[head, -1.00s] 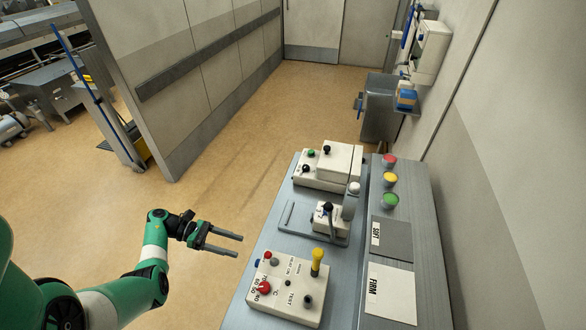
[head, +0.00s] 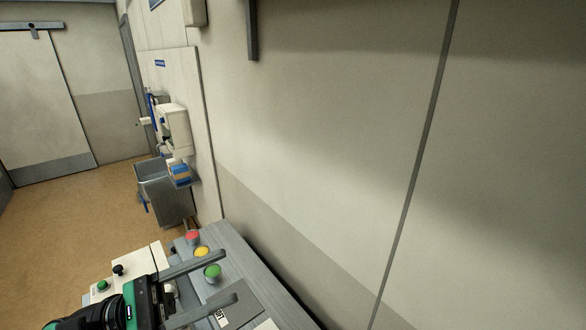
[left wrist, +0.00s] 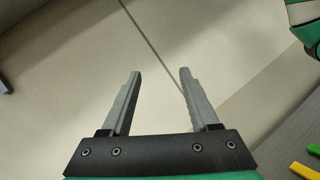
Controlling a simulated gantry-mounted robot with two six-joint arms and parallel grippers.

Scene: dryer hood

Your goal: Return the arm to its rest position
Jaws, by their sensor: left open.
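My left gripper (head: 232,281) is at the bottom of the head view, above the bench. Its two grey fingers are apart with nothing between them. In the left wrist view, the same open fingers (left wrist: 160,75) point at a pale panelled wall. The green and black wrist behind the fingers hides part of the bench. My right gripper shows in neither view.
The wall (head: 310,150) stands close on the right.

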